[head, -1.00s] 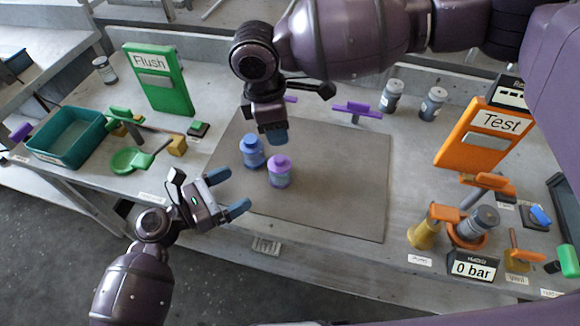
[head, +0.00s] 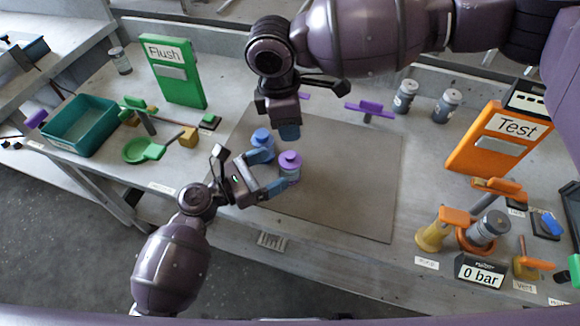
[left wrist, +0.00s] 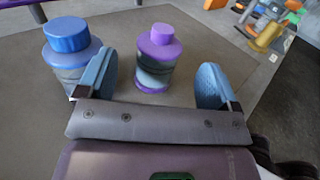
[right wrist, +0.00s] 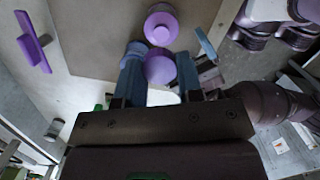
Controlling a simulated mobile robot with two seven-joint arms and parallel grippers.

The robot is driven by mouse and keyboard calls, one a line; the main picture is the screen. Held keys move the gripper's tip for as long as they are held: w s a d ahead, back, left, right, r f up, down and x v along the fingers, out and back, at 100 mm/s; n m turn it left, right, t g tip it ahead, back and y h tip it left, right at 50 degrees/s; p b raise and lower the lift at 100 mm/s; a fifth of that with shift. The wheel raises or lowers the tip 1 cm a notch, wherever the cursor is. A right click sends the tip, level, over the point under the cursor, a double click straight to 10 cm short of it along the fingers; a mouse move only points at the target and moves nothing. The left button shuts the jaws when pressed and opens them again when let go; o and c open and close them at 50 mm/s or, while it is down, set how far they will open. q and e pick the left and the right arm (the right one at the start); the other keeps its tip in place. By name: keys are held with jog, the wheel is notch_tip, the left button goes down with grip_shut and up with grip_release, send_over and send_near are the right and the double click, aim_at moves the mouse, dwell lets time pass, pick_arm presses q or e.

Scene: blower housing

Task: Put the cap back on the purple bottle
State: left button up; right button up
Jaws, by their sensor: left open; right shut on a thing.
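The purple bottle (head: 290,170) stands upright on the grey mat, with a narrower purple top; it also shows in the left wrist view (left wrist: 155,65). My left gripper (head: 272,172) is open. Its fingers point at the bottle from the left and sit on either side of it in the left wrist view, with gaps. My right gripper (head: 289,133) points down above and behind the purple bottle. It is shut on a round purple cap (right wrist: 160,67), which the head view hides. The purple bottle (right wrist: 161,26) is just beyond the cap in the right wrist view.
A blue bottle with a blue top (left wrist: 70,45) stands close left of the purple one, near a left finger. The grey mat (head: 350,190) is clear to the right. An orange Test panel (head: 500,140) and green Flush panel (head: 175,72) stand farther off.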

aim_at(290, 160)
pick_arm(q)
jog(key=shift+x, duration=2.75)
jog(key=shift+c, duration=0.3)
jog(key=shift+a, duration=0.1)
jog(key=c, duration=1.3)
pick_arm(e)
jog(key=shift+f, duration=2.5)
jog(key=shift+f, duration=0.9)
jog(key=shift+f, duration=0.25)
